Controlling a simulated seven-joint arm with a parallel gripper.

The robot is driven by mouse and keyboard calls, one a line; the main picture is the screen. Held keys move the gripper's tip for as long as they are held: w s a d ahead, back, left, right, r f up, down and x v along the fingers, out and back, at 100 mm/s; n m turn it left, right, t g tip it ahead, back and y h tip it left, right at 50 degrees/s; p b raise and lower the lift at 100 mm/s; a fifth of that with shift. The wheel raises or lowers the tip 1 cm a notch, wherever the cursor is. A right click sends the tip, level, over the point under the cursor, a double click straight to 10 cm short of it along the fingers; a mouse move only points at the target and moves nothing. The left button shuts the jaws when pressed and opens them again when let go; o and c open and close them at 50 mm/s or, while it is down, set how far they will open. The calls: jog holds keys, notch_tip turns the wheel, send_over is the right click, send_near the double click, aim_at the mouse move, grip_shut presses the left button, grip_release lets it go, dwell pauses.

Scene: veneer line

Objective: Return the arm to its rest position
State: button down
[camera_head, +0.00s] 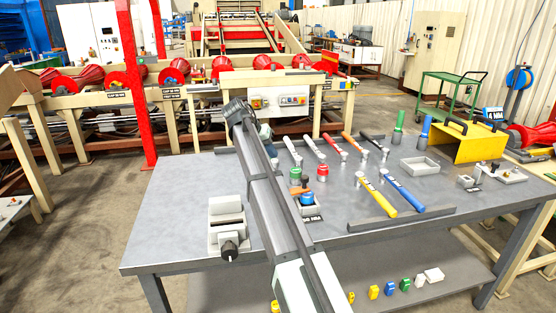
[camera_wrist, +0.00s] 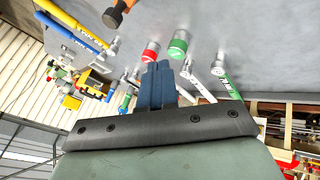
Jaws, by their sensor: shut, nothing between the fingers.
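My arm (camera_head: 268,190) reaches from the bottom edge over the grey workbench (camera_head: 165,220) and bends near the bench's far edge. In the wrist view, my gripper's dark blue fingers (camera_wrist: 160,84) are close together with nothing visible between them. In the head view the gripper is mostly hidden behind my arm; only a small bluish part shows beside the bend. No rest position is marked in either view.
Several hammers lie on the bench, including a yellow-handled one (camera_head: 377,197) and a blue-handled one (camera_head: 402,191). A grey vise (camera_head: 228,225) stands left of my arm. A red-topped cylinder (camera_head: 322,172) stands to its right. A yellow stand (camera_head: 470,143) is at the right end.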

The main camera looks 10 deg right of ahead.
jog(key=shift+a+r, duration=0.25)
jog(key=shift+r, duration=0.1)
